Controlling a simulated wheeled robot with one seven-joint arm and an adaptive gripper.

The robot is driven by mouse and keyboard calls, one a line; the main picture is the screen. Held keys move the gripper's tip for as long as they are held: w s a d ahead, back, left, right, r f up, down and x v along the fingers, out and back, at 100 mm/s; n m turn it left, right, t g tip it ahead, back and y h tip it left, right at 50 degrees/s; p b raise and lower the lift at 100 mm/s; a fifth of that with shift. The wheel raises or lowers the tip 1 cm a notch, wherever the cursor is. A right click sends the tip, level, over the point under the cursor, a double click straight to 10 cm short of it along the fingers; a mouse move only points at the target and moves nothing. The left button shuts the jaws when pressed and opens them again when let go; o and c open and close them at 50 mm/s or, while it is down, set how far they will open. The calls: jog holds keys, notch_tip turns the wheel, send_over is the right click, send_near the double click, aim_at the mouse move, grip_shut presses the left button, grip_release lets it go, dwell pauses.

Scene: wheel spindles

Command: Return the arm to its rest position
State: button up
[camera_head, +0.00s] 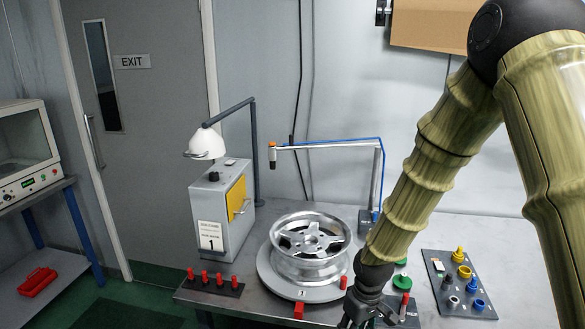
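My arm comes in from the upper right and bends down over the workbench. My gripper (362,318) is at the bottom edge of the picture, dark and partly cut off, so its fingers do not show clearly. It is in front of the bench, just right of the silver wheel (312,243). The wheel lies flat on a round grey turntable (270,283) marked 1. I cannot see whether anything is between the fingers.
A thin blue-edged arm post (377,175) rises behind. Red pegs (221,280) sit front left; a dark board (452,300) with coloured knobs lies right. A cardboard box (430,22) is above.

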jog(key=s+d+f+m, duration=0.2)
jog(key=s+f+m, duration=0.1)
jog(key=s+f, duration=1.2)
jog(key=s+d+f+m, duration=0.1)
jog(key=s+d+f, duration=0.1)
jog(key=s+f, duration=0.3)
jog(key=s+d+f+m+b, duration=0.1)
jog(key=s+f, duration=0.4)
jog(key=s, duration=0.5)
jog(key=shift+d+f+m+h, duration=0.25)
jog(key=shift+d+m+h, duration=0.2)
jog(key=shift+d, duration=0.55)
